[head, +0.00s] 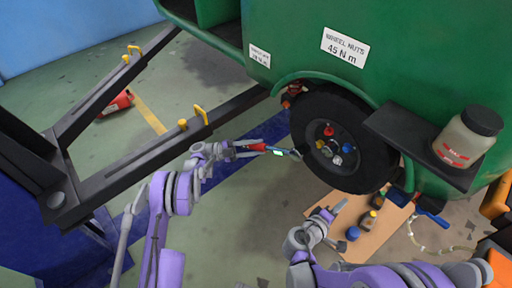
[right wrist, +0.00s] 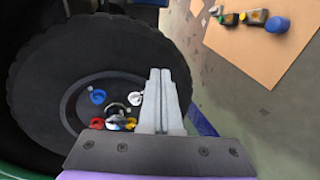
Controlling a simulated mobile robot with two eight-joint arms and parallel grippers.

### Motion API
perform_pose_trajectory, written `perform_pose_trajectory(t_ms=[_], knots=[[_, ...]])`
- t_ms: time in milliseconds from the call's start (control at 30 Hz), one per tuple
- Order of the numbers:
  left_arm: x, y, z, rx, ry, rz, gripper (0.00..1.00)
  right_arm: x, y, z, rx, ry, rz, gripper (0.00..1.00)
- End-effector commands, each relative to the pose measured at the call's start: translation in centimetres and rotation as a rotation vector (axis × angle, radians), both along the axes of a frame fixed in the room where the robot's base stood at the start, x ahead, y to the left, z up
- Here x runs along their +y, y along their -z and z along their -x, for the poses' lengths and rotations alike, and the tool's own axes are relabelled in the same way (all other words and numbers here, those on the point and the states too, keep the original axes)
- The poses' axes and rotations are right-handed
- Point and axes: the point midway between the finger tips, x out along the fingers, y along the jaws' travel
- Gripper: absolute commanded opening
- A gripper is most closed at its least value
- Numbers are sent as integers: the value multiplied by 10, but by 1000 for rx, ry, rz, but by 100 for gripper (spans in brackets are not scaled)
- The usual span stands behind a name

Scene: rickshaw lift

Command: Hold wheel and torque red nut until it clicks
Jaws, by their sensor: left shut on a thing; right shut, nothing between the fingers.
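The black wheel (head: 340,178) is mounted on the green rickshaw. Its hub carries a red nut (head: 328,131) at the top, with blue, yellow and white nuts around it. The red nut also shows in the right wrist view (right wrist: 97,124). My left gripper (head: 243,147) is shut on the red handle of a torque wrench (head: 277,151). The wrench head is by the tyre's left edge, apart from the red nut; whether it touches the tyre I cannot tell. My right gripper (head: 335,208) is shut and empty below the wheel; its fingers (right wrist: 160,100) overlap the wheel's edge in the right wrist view.
A dark shelf (head: 405,135) holding a jar (head: 468,138) juts out right of the wheel. Cardboard (head: 375,238) with small bottles lies below on the floor. Dark lift arms (head: 150,155) stand at left. A sign (head: 345,47) reads "WHEEL NUTS 45 N m".

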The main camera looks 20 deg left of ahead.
Motion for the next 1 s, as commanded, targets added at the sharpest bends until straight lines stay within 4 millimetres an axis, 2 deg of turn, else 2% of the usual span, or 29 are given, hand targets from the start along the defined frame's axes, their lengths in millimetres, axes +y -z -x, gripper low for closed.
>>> perform_pose_trajectory(t_ms=[333,467,800,1000], knots=[[0,-1,0,-1,0,2,0,1,-1,2,0,0,0,0],[0,-3,0,-1,0,2,0,6,-4,10,0,-2,-1,0],[0,-16,2,-4,1,2,0,35,-24,67,0,-5,0,0],[0,-21,2,-5,0,3,0,47,-33,94,0,-3,-1,0]])
